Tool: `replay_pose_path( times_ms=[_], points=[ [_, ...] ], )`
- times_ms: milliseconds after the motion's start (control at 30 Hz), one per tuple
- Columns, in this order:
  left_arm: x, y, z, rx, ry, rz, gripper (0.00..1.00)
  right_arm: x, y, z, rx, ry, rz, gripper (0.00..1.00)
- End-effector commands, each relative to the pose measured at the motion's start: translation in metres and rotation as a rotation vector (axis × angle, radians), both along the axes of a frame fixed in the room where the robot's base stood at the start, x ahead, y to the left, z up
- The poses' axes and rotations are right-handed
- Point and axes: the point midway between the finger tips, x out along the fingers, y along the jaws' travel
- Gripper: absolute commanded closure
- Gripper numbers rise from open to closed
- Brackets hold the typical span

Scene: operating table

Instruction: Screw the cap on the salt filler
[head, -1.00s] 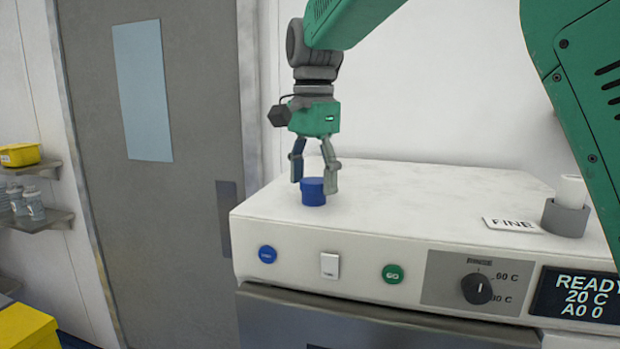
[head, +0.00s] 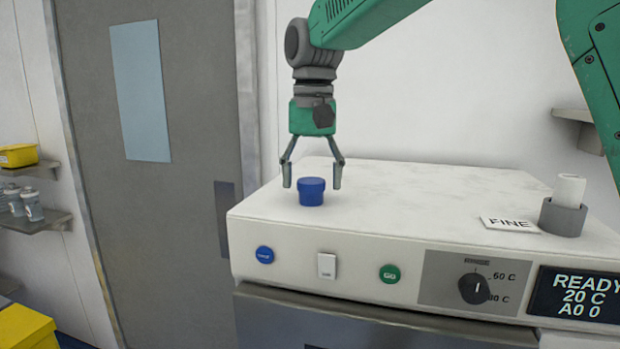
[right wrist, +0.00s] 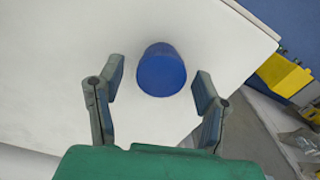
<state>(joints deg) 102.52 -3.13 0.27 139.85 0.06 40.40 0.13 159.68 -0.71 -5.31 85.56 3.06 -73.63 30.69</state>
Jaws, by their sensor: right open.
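The blue round cap (head: 311,191), with a wider upper rim, stands upright on the white top of the machine near its left front corner. Whether it sits on a filler neck is hidden. My right gripper (head: 312,186) points down over it, open, with one finger on each side. In the right wrist view the cap (right wrist: 161,70) lies between the spread fingers (right wrist: 159,84), with gaps on both sides. My left gripper is not in view.
A FINE label (head: 510,224) and a grey holder with a white cylinder (head: 570,190) stand at the right of the machine top (head: 420,200). The front panel has buttons, a knob (head: 474,289) and a display (head: 575,297) reading READY. The middle of the top is clear.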

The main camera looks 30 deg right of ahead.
Motion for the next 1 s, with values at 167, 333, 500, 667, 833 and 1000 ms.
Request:
replay_pose_path(
  times_ms=[167, 333, 500, 667, 833, 1000],
  points=[
    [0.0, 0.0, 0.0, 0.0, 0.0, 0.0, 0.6, -0.0001, 0.0001, 0.0001, 0.0, 0.0, -0.003, 0.61],
    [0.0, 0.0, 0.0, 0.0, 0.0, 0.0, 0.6, -0.0006, -0.0002, 0.0001, -0.001, 0.001, -0.004, 0.95],
    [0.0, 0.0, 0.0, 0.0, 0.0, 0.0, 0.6, -0.0011, 0.0, 0.0001, -0.002, 0.001, -0.063, 0.95],
    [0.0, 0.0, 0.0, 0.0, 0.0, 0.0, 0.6, -0.0015, -0.0005, 0.0001, -0.004, 0.002, -0.263, 0.95],
    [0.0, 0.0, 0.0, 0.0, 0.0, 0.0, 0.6, -0.0017, 0.0, 0.0002, 0.0, 0.002, -0.309, 0.95],
    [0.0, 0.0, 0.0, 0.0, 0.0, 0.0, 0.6, -0.0019, 0.0, 0.0002, -0.002, 0.002, -0.335, 0.95]
  ],
)
